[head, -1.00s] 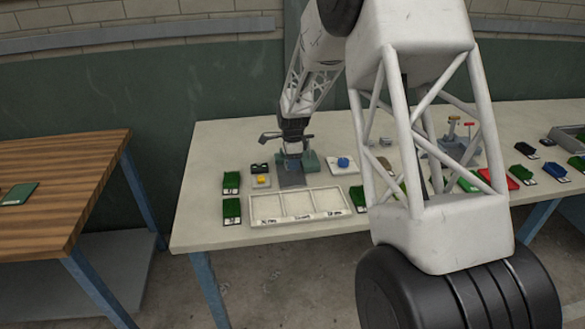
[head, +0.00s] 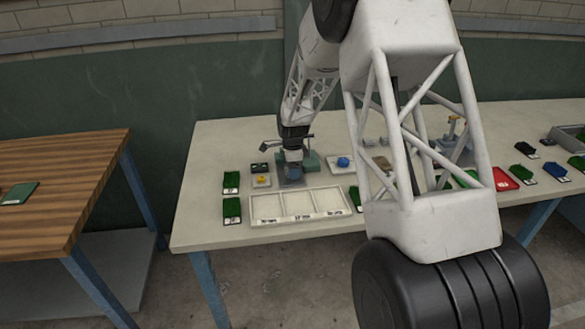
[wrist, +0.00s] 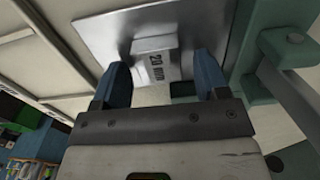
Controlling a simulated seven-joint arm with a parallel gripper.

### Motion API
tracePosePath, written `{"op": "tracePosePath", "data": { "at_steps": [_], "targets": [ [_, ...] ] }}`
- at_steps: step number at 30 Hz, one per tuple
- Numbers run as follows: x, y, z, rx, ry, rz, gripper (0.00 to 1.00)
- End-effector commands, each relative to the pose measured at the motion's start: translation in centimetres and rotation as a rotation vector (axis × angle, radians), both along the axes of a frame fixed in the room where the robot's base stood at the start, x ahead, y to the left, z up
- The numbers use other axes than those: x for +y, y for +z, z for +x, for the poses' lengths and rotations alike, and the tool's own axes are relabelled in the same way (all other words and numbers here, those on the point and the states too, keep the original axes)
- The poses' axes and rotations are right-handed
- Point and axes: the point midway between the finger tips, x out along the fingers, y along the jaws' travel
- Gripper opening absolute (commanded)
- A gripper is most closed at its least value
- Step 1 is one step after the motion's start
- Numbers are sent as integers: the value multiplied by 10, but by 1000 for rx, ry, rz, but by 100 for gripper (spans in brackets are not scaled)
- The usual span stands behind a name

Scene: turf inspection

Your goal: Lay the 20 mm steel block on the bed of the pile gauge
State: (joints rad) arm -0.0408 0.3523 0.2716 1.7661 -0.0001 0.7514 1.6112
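The steel block (wrist: 155,62), marked "20 mm", shows in the wrist view on the flat metal bed (wrist: 105,32) of the pile gauge. It looks to lie on the plate. My gripper (wrist: 162,68) has its two blue fingers apart, one either side of the block's near end, with a gap on both sides. In the head view my gripper (head: 292,168) points down over the bed (head: 291,184). The block is hidden there. The green frame of the gauge (wrist: 262,85) stands right of the plate in the wrist view.
A white three-part tray (head: 299,216) lies just in front of the gauge. Green turf samples (head: 231,181) lie left of it. A small pad with a yellow piece (head: 262,181) is left of my gripper, and a blue piece (head: 343,162) on a white plate is right.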

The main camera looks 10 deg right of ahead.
Motion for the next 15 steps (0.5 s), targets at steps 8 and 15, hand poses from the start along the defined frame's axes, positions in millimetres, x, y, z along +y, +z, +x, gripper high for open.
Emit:
{"op": "tracePosePath", "data": {
  "at_steps": [8,15],
  "targets": [
    [0,1,0,0,0,0,68],
    [0,13,0,-1,0,0,68]
  ]
}}
